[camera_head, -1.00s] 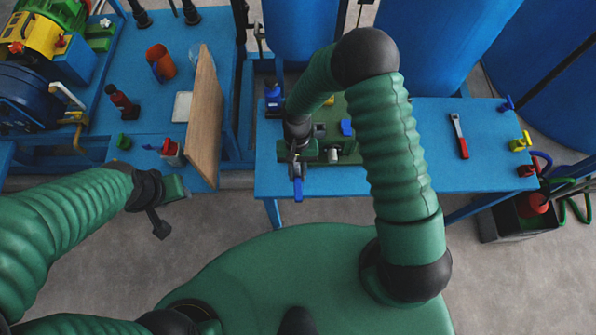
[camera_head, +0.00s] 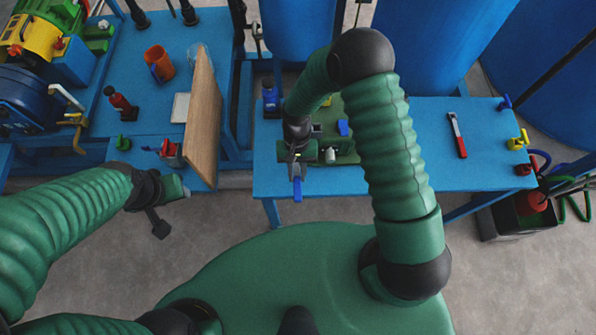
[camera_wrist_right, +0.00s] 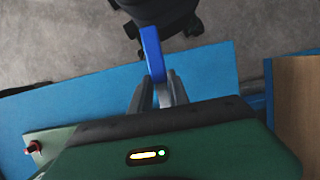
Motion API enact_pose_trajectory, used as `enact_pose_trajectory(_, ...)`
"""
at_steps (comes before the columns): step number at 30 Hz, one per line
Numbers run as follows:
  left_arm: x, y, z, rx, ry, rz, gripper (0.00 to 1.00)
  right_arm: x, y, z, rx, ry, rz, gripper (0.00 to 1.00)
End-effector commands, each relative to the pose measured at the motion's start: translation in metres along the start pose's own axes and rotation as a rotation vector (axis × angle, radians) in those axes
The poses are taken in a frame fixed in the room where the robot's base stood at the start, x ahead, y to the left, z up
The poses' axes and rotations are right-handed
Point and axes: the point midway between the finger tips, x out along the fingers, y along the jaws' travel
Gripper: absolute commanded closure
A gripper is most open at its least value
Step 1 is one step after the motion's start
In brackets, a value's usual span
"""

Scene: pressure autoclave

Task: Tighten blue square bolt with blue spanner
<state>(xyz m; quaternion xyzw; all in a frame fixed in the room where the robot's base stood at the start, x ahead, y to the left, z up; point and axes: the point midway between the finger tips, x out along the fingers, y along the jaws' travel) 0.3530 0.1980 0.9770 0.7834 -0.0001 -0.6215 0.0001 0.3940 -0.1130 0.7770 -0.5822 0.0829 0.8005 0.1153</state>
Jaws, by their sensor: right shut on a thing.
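The blue table (camera_head: 400,180) is mostly clear on its right, apart from a red-handled tool (camera_head: 458,135). Large blue tanks (camera_head: 430,45) stand behind.

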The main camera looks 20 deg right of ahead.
Motion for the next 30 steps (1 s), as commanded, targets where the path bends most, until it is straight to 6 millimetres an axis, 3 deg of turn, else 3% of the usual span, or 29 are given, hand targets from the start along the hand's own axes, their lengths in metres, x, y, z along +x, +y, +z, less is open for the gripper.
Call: enact_pose_trajectory(30, 0.0016, 0.0000, 0.0004, 0.000, 0.000, 0.000, 0.57, 0.0055, -0.0010, -0.0016, 0.000, 0.001, 0.000, 1.00)
